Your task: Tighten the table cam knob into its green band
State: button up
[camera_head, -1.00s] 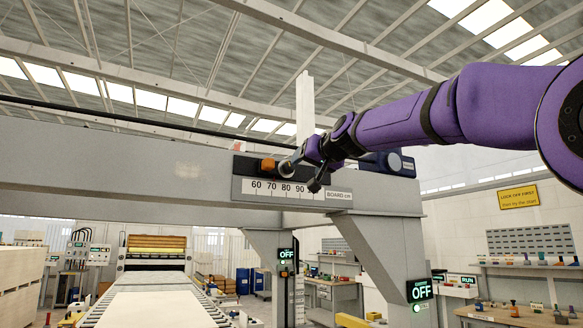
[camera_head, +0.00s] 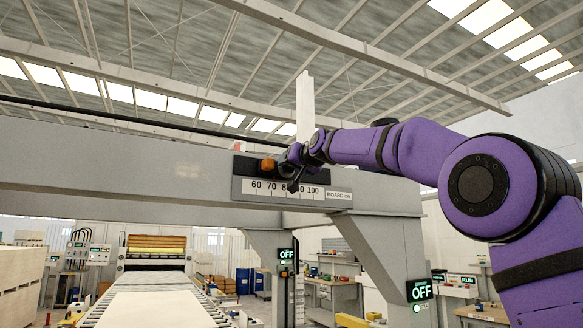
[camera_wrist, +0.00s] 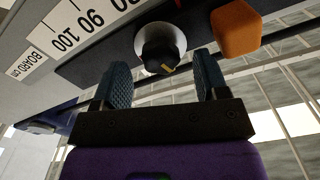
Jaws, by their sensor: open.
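A round black knob (camera_wrist: 160,50) with a yellow mark and a silver collar sits on a dark strip of the beam in the wrist view. No label names it, and I see no green band around it. My gripper (camera_wrist: 163,78) is open and empty, its two blue-grey fingers pointing toward the knob, one to each side of it and apart from it. In the head view my gripper (camera_head: 291,168) is in front of the beam by the number scale and hides most of the knob.
An orange block (camera_wrist: 236,27) is on the strip beside the knob; it also shows in the head view (camera_head: 267,166). A white BOARD cm scale (camera_head: 258,188) runs below. The grey beam (camera_head: 120,165) spans above a roller conveyor. OFF signs (camera_head: 420,290) hang on the posts.

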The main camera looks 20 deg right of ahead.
jog(key=shift+w+a, duration=0.15)
jog(key=shift+w, duration=0.45)
jog(key=c, duration=0.9)
jog(key=shift+m, duration=3.1)
